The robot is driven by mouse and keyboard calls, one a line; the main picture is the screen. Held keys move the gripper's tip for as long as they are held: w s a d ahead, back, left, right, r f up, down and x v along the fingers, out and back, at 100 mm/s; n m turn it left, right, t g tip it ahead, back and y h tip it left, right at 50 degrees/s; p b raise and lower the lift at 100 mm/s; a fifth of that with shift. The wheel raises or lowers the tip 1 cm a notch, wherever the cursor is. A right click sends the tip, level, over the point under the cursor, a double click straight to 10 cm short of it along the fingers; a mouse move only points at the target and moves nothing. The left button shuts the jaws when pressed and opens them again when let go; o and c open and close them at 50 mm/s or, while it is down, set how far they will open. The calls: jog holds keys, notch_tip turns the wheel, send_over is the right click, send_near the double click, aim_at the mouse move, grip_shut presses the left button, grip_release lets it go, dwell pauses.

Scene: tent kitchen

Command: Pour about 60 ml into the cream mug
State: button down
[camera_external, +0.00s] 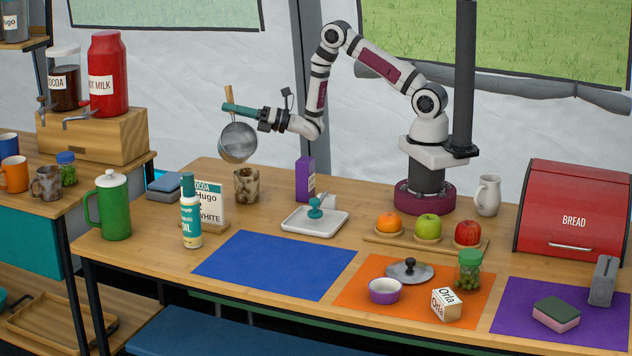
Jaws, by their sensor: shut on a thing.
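My gripper (240,109) is at the upper left of the table, shut on a steel pan (238,143) with a wooden handle (229,95). The handle points up and the round bowl of the pan hangs below the gripper.
A purple carton (305,179) and a white tray (314,221) stand to the right of the mug. A menu sign (210,204), an oil bottle (190,218) and a green jug (114,208) stand in front and left. The blue mat (275,265) is bare.

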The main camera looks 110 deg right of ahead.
jog(key=shift+s+a+n, duration=0.1)
jog(key=shift+a+n, duration=0.2)
jog(key=shift+a, duration=0.2)
jog(key=shift+a+r+n+t+y, duration=0.4)
jog(key=shift+a+n, duration=0.25)
jog(key=shift+n, duration=0.1)
jog(key=shift+a+r+n+t+y, duration=0.3)
jog(key=shift+a+n+y, duration=0.1)
jog(key=shift+a+n, duration=0.3)
